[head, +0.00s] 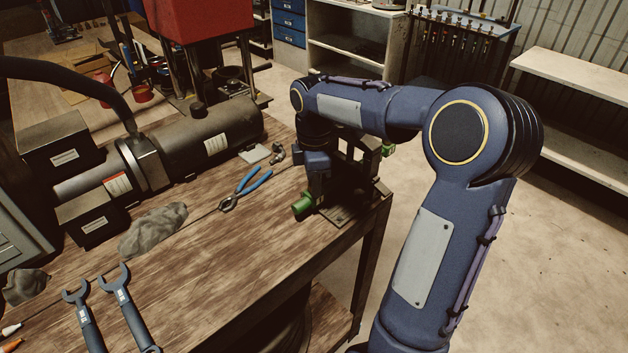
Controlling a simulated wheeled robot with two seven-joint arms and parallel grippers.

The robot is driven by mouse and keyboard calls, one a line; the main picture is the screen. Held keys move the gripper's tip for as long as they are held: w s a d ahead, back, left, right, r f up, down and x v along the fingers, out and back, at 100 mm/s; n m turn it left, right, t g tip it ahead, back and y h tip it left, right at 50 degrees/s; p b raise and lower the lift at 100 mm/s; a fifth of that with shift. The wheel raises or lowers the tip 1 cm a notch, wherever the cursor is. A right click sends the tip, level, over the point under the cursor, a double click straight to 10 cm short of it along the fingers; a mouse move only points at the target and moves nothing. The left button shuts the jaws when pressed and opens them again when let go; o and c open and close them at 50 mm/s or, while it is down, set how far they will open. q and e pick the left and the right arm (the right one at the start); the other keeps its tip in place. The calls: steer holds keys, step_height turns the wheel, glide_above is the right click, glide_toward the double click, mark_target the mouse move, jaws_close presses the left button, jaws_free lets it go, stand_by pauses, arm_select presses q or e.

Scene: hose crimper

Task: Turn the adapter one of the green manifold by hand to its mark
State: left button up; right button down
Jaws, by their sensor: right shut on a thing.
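The green manifold (303,204) is near the right corner of the wooden bench, largely covered by my right arm. One green end shows just left of my gripper, and another green bit shows behind the arm to the right. My right gripper (317,192) points down at the manifold and is shut on a part there, which appears to be an adapter. The adapter itself and its mark are hidden by the gripper and too small to make out. My left gripper is out of view.
Blue-handled pliers (246,188) lie left of the manifold. A grey rag (152,230) and two wrenches (126,308) lie further left. A large dark cylindrical machine (190,140) fills the bench's back. The bench's front middle is clear.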

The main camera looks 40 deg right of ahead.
steer(key=n, duration=0.7)
steer(key=c, duration=2.1)
jaws_free()
steer(key=n, duration=0.2)
steer(key=shift+s+r+n, duration=0.15)
steer(key=shift+s+n, duration=0.1)
steer(key=shift+n, duration=0.05)
steer(key=shift+c, duration=0.2)
steer(key=n, duration=0.4)
steer(key=shift+w+n, duration=0.2)
steer(key=shift+n, duration=0.1)
jaws_close()
steer(key=shift+n, duration=1)
steer(key=o, duration=0.8)
jaws_free()
step_height(320, 180, up, 5)
steer(key=p, duration=0.5)
